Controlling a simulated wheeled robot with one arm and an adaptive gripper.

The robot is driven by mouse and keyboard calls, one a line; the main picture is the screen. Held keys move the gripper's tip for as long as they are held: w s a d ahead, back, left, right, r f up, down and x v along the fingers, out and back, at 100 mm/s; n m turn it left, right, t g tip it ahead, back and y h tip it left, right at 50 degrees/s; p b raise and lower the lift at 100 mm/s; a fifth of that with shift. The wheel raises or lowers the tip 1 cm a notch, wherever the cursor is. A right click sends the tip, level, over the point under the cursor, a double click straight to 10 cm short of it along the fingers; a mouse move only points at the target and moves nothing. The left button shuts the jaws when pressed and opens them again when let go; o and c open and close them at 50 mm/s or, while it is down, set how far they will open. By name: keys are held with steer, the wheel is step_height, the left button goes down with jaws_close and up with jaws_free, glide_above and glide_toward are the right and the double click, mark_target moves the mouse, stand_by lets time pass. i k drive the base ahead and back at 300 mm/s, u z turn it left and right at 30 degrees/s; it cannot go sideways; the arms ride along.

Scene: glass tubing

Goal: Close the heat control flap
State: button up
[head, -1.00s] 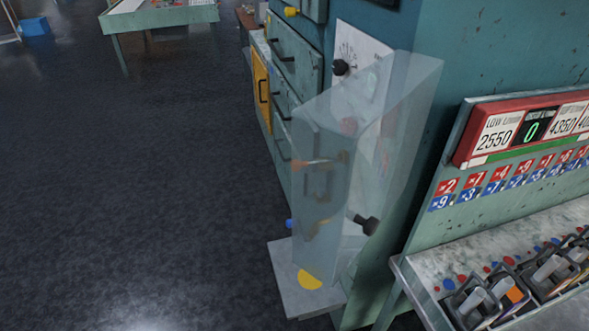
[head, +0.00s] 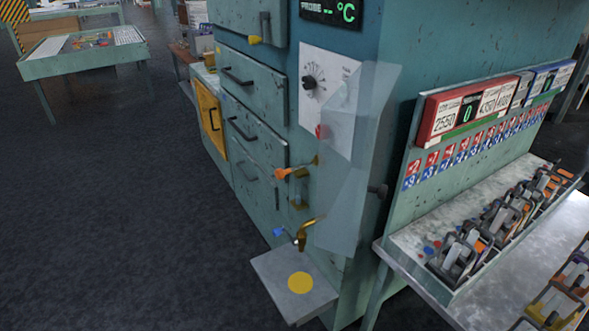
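The clear flap (head: 352,185) stands out from the front of the teal cabinet near its right corner, so it looks open. It is a bent, see-through sheet with a black knob (head: 378,190) at its right. Behind and left of it is a white panel with a black dial (head: 308,83). An orange-handled lever (head: 285,173) and a brass tap (head: 308,233) show to the left of the flap, uncovered. A red button (head: 319,131) is partly behind its edge. My gripper is not in view.
A grey shelf (head: 265,268) with a yellow disc juts out below the tap. A counter with clamp-like tools (head: 490,225) stands at the right, under a number board (head: 445,120). A table (head: 85,60) is far left. The dark floor at left is clear.

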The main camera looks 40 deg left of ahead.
mark_target(385, 120)
steer(key=u, duration=1.2)
steer(key=k, duration=0.5)
steer(key=u, duration=0.75)
steer(key=i, duration=0.45)
steer(key=z, duration=0.2)
